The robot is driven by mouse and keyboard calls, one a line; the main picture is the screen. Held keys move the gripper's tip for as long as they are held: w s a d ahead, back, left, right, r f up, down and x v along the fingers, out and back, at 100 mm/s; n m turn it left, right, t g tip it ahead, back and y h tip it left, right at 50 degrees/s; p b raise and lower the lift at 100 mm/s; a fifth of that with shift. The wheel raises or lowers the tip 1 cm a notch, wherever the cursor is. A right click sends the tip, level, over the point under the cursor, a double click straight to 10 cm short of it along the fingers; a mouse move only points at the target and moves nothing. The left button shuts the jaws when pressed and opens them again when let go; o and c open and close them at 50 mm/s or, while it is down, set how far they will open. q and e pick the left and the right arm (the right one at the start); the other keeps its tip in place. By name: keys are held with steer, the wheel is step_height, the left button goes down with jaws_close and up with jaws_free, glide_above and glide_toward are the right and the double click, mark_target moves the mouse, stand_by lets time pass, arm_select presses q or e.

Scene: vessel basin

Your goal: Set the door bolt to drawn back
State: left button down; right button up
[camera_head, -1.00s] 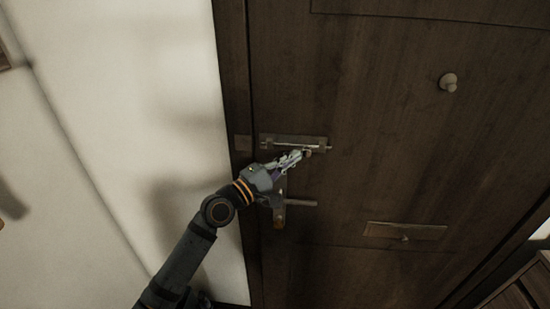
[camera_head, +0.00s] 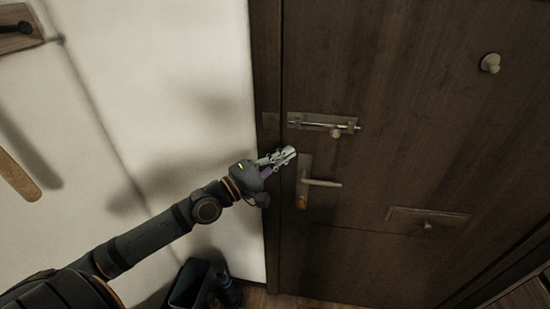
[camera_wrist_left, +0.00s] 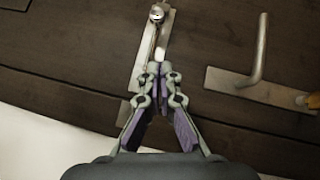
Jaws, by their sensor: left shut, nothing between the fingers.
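The door bolt (camera_head: 322,123) is a metal plate with a sliding bar and a round knob (camera_head: 336,133) on the dark wooden door. The knob sits toward the right end of the plate, and the bar's end pokes out past it on the right. No bar shows across the gap to the small keeper (camera_head: 270,121) on the frame. My left gripper (camera_head: 289,154) is shut and empty, below and left of the knob, apart from it. In the left wrist view its closed fingertips (camera_wrist_left: 160,72) point toward the bolt plate (camera_wrist_left: 140,75), with the knob (camera_wrist_left: 157,14) farther off.
A lever door handle (camera_head: 322,183) is just below the bolt, close to my left gripper. A dark bin (camera_head: 190,284) stands on the floor by the white wall.

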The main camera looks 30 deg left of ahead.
arm_select(q)
steer(key=p+v, duration=0.1)
steer(key=v, duration=0.2)
steer(key=shift+a, duration=0.25)
arm_select(e)
steer(key=shift+s+a+r, duration=0.35)
steer(key=shift+a+r, duration=0.4)
steer(key=shift+a, duration=0.1)
